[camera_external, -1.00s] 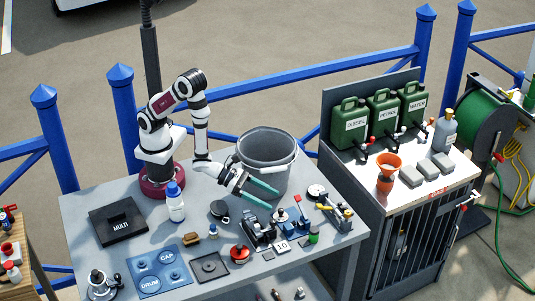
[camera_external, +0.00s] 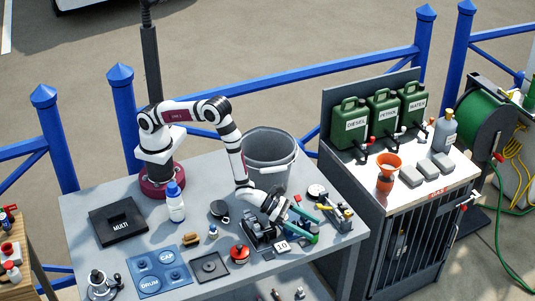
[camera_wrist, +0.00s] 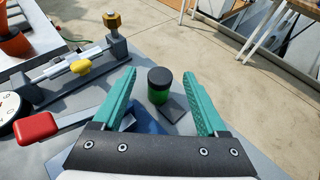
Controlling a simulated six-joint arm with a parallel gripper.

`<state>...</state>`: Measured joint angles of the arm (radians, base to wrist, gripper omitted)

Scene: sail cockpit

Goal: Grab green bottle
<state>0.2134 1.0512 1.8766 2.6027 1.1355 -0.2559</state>
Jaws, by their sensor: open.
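The green bottle (camera_wrist: 159,88) is a small upright jar with a black lid, seen in the wrist view between my two teal fingers. My gripper (camera_wrist: 158,75) is open, with one finger on each side of the bottle and visible gaps on both sides. In the external view my gripper (camera_external: 315,230) is low over the right front part of the grey table (camera_external: 150,213). There the bottle is largely hidden by the fingers.
A yellow-handled clamp tool (camera_wrist: 80,66) and a red-handled part (camera_wrist: 38,128) lie left of my gripper in the wrist view. A grey bucket (camera_external: 268,160) stands behind the arm. A black vise-like tool (camera_external: 258,235) sits close to the gripper.

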